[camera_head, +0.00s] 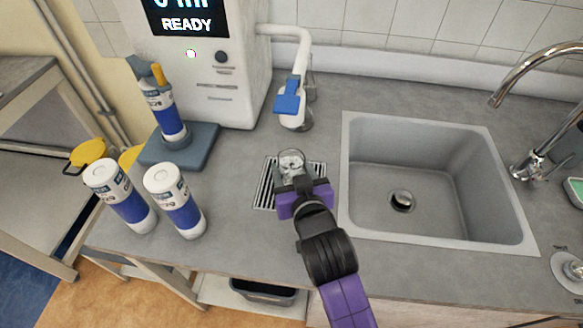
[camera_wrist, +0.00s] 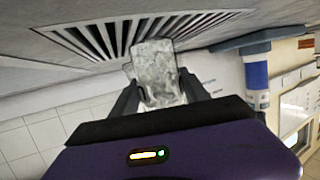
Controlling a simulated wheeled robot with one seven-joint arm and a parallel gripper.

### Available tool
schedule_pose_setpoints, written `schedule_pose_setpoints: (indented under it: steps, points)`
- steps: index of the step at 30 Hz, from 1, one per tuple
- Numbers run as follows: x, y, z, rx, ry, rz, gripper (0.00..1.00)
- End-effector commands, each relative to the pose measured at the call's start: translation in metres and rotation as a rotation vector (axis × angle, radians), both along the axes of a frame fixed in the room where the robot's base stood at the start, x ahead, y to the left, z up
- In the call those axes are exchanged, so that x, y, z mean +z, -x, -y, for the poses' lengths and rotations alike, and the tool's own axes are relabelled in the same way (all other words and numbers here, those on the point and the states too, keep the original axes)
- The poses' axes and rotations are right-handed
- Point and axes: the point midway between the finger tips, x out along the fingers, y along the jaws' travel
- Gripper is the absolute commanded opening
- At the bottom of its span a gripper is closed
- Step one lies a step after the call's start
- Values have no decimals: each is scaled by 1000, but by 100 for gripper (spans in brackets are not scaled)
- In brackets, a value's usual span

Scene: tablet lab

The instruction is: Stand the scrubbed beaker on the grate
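The beaker (camera_head: 291,160) is a clear glass vessel in the head view, at the tips of my gripper (camera_head: 293,178). In the wrist view the beaker (camera_wrist: 158,75) sits between the two dark fingers of my gripper (camera_wrist: 160,95), which appear closed on its sides. The grate (camera_head: 264,190) is a slotted metal panel set in the counter left of the sink, under and around the beaker in the head view. The grate (camera_wrist: 100,40) also shows beyond the beaker in the wrist view. I cannot tell whether the beaker's base touches it.
The sink (camera_head: 440,238) with a chrome tap (camera_head: 522,75) is to the right. A white dispenser (camera_head: 215,70) with a blue lever (camera_head: 288,98) stands behind. Two labelled bottles (camera_head: 120,195) (camera_head: 175,200) stand left, and a third (camera_head: 165,110) stands on a blue-grey base (camera_head: 180,152).

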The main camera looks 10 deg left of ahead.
Motion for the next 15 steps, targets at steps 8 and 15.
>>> schedule_pose_setpoints:
  steps: [8,15]
  points:
    - [0,0,0,0,0,-1,73]
    - [3,3,1,0,1,-2,73]
